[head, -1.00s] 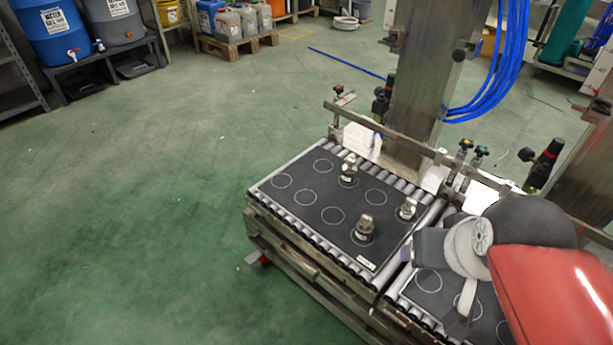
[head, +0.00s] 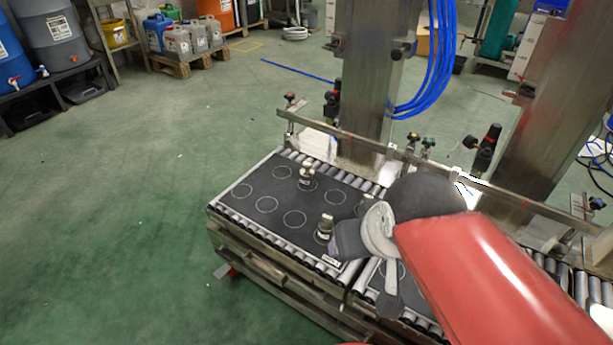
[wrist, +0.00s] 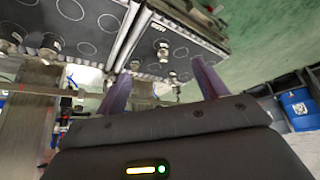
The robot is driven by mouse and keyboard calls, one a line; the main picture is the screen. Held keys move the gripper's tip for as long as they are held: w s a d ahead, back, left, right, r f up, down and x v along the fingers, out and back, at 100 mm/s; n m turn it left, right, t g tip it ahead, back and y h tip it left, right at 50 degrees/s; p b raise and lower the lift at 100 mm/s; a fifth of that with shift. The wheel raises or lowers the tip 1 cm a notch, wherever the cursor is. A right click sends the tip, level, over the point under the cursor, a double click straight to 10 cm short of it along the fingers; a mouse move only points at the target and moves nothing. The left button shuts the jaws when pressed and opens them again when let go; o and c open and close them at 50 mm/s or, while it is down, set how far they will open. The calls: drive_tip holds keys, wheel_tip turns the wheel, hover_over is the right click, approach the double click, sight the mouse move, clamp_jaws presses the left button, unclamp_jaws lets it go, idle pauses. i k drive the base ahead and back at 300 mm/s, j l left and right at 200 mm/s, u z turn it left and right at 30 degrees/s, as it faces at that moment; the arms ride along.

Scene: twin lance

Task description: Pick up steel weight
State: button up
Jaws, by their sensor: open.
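One steel weight (head: 307,174) stands upright on the far part of the black board (head: 265,182). Another steel weight (head: 325,226) stands near the board's right corner, close beside my arm. My arm hides the spot to its right. In the wrist view my gripper (wrist: 163,84) is open, with its two fingers apart and nothing held. Beyond the fingertips a steel weight (wrist: 163,50) on a board appears between them, some distance away. More weights show at upper left, including one steel weight (wrist: 50,45).
The board has white circles and lies on a roller conveyor (head: 290,262). A second board lies beside it, partly under my arm. A metal rail (head: 350,140), valves and a steel column (head: 368,90) stand behind. The green floor at left is clear.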

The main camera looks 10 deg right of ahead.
sight(306, 174)
drive_tip(key=i+j+z, duration=0.3)
drive_tip(key=j+z, duration=0.15)
drive_tip(key=j, duration=0.2)
drive_tip(key=i+j+z, duration=0.2)
drive_tip(key=j, duration=0.15)
drive_tip(key=j+z, duration=0.25)
drive_tip(key=i+j+z, duration=0.2)
drive_tip(key=j, duration=0.35)
drive_tip(key=k+l, duration=0.05)
drive_tip(key=k, duration=0.05)
